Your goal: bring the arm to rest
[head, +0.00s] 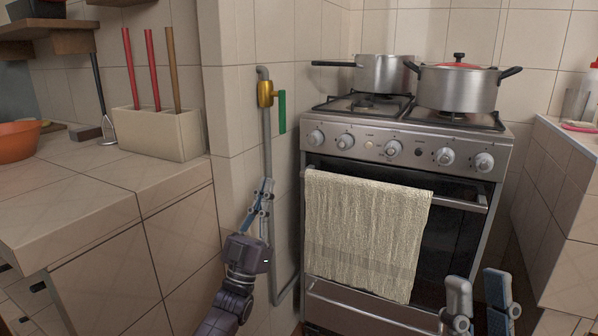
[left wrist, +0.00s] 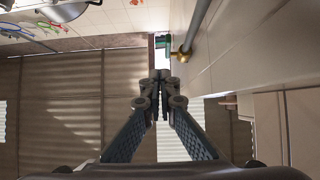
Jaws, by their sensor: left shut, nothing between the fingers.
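My left gripper (head: 265,184) points upward in front of the grey gas pipe (head: 267,150), left of the stove. In the left wrist view its fingers (left wrist: 161,76) meet at the tips with nothing between them. The brass valve (head: 265,93) with its green handle (head: 282,111) is on the pipe, above the fingertips and apart from them. The valve (left wrist: 183,53) also shows beyond the fingertips in the left wrist view. My right gripper (head: 478,283) is at the lower right in front of the oven. Its two fingers stand apart, and its lower part is cut off.
The stove (head: 402,143) carries a saucepan (head: 384,73) and a lidded pot (head: 457,86). A towel (head: 365,232) hangs on the oven handle. A tiled counter (head: 80,205) is at left, with a utensil box (head: 158,133) and an orange bowl (head: 17,141). Another counter (head: 567,190) is at right.

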